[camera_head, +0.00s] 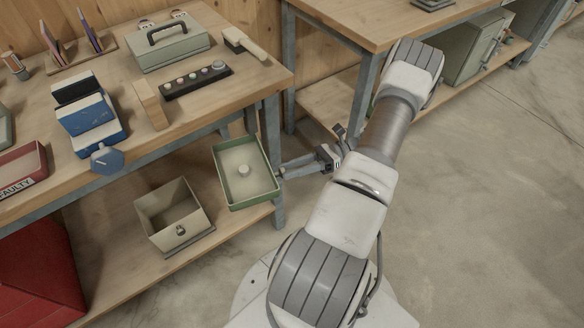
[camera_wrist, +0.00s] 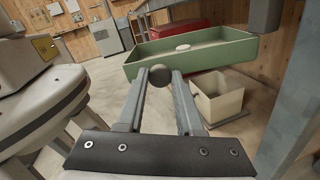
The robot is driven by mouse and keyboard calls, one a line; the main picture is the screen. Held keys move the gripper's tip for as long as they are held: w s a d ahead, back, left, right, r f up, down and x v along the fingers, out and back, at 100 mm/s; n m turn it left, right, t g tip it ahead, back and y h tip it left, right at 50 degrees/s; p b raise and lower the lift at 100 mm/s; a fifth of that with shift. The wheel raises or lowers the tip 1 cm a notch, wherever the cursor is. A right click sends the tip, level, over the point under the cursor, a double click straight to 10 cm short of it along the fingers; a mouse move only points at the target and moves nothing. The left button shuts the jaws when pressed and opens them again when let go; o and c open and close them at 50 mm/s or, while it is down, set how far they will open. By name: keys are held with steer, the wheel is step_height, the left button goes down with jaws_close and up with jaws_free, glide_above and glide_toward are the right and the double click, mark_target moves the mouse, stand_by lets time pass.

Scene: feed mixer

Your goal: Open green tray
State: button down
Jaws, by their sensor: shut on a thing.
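The green tray (camera_head: 273,192) is a shallow rectangular tray beside the front corner of the workbench, below its top and over the lower shelf. A small pale round piece (camera_head: 243,170) sits on its floor. My gripper (camera_head: 284,171) reaches the tray's right side from the right. In the wrist view, my gripper (camera_wrist: 160,80) is shut on a dark round knob (camera_wrist: 159,73) at the near wall of the green tray (camera_wrist: 200,58). The knob's join to the tray is hidden.
An open beige box (camera_head: 160,219) stands on the lower shelf (camera_head: 135,283) at left of the tray. The workbench top (camera_head: 190,112) holds a blue device, a grey case and a button strip. Open floor (camera_head: 480,200) lies right.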

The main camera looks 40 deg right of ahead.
steer(key=c, duration=0.5)
jaws_free()
steer(key=shift+c, duration=0.2)
steer(key=v, duration=1.7)
steer(key=shift+d, duration=0.25)
